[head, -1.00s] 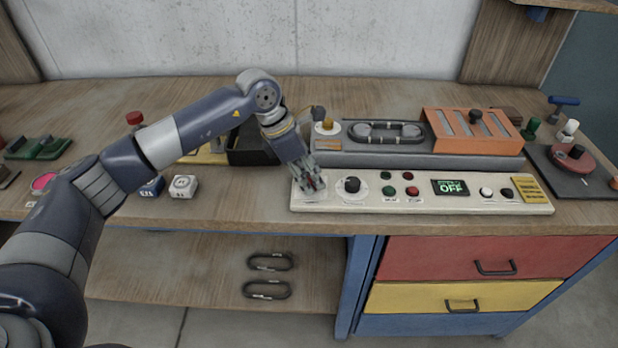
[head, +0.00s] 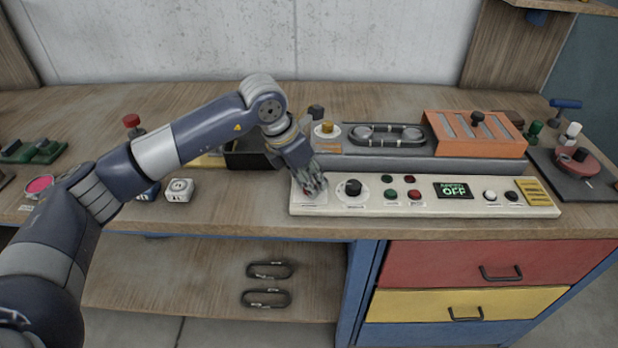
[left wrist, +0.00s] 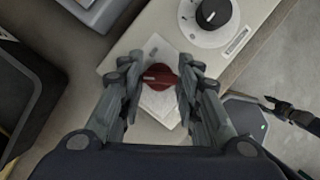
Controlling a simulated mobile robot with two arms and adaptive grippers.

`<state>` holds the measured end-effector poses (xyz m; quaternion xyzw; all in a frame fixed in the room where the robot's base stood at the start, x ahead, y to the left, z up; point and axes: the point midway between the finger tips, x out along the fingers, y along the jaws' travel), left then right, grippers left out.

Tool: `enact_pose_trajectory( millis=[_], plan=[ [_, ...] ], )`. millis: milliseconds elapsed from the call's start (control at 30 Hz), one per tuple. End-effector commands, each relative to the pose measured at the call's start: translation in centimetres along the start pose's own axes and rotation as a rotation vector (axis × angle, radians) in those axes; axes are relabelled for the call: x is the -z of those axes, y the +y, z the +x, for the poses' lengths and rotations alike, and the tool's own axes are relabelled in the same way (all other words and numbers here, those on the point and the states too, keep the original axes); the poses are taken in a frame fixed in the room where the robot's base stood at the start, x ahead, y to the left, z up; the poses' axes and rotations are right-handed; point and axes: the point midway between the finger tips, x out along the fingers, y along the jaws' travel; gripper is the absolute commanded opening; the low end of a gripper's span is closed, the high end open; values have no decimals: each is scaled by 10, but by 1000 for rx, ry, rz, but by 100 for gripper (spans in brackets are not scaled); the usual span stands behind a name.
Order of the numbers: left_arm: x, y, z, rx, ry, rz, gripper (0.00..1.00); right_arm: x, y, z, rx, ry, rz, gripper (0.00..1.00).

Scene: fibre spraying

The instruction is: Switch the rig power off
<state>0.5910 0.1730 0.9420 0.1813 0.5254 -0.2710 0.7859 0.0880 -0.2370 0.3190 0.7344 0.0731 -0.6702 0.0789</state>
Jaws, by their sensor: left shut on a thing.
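The cream control panel (head: 340,203) lies along the front of the bench. At its left end is a red rotary switch, clear in the left wrist view as a red knob (left wrist: 159,76) on a white label plate. My left gripper (head: 316,188) reaches down over that end and hides most of the switch in the head view. In the left wrist view its fingers (left wrist: 158,82) are shut on the red knob, one on each side. The panel's display (head: 453,190) shows green text ending in "OFF". My right gripper is not clearly in the head view.
A black dial (head: 352,188) sits just right of the switch, then green and red buttons (head: 402,187). Behind stands a grey unit with an orange slotted cover (head: 470,135). A black bin (head: 245,155) is behind my left wrist.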

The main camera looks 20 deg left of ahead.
Motion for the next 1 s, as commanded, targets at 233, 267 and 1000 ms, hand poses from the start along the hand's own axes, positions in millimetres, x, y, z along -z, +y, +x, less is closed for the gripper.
enact_pose_trajectory(
  millis=[233, 267, 1000],
  plan=[
    [0, 0, 0, 0, -1, -2, 40, 0, 0, 0, 0, 0, 0, 40],
    [0, 0, 0, 0, -1, -1, 47, 0, 0, 0, 0, 0, 0, 40],
    [-1, 1, -61, -3, -5, 1, 52, 0, -2, 0, 2, 0, 0, 40]
  ],
)
